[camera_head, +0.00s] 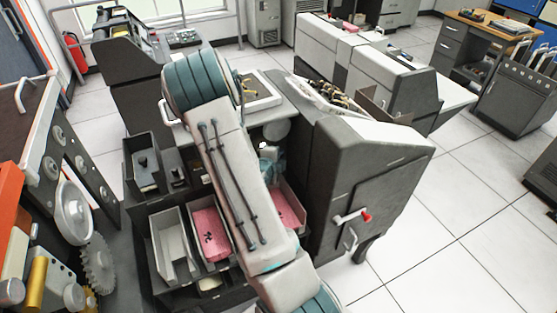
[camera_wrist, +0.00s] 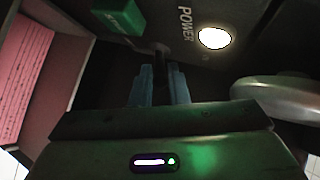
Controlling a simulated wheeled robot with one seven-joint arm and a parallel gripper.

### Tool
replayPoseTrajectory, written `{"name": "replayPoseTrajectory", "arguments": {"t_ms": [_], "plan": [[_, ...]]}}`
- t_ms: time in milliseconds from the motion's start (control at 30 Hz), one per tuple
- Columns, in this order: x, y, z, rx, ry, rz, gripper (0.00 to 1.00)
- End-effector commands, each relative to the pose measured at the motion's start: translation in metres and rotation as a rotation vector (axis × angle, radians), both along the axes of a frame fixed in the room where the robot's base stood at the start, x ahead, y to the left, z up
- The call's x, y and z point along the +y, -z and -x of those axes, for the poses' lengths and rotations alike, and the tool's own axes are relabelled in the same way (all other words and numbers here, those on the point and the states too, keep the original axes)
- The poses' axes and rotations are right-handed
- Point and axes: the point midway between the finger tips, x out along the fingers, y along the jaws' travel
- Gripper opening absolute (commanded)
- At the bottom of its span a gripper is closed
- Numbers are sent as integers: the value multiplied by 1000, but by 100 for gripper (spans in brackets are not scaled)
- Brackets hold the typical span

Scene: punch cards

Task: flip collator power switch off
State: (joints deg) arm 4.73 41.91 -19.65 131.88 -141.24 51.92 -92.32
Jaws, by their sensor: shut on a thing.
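In the wrist view my gripper (camera_wrist: 161,80) has its two blue-grey fingers pointing at a dark panel. They are closed around the small dark power switch (camera_wrist: 161,52); its lever is in shadow and its position is hard to read. The word POWER (camera_wrist: 186,24) is printed on the panel to the right of it. A round white lamp (camera_wrist: 214,38) beside the word is lit. In the head view the collator (camera_head: 375,165) is the dark grey machine at centre. My arm hides the switch and most of my gripper there.
A green block (camera_wrist: 118,16) sits left of the switch, and a rounded grey part (camera_wrist: 275,95) lies close on the right. Pink cards (camera_wrist: 22,70) fill a bin at left. Bins (camera_head: 172,245) stand below my arm. Open floor (camera_head: 465,215) lies right of the collator.

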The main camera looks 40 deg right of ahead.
Motion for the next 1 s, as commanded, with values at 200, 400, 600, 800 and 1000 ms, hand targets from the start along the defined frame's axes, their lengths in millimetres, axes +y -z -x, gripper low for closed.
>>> {"name": "replayPoseTrajectory", "arguments": {"t_ms": [200, 400, 600, 800, 1000], "plan": [[1, 16, 2, -143, 0, 35, 0], [1, 22, 3, -302, -2, 73, 0], [1, 29, 3, -470, -2, 114, 0], [1, 33, 3, -632, -2, 154, 0], [1, 35, 1, -754, -2, 183, 0]]}}
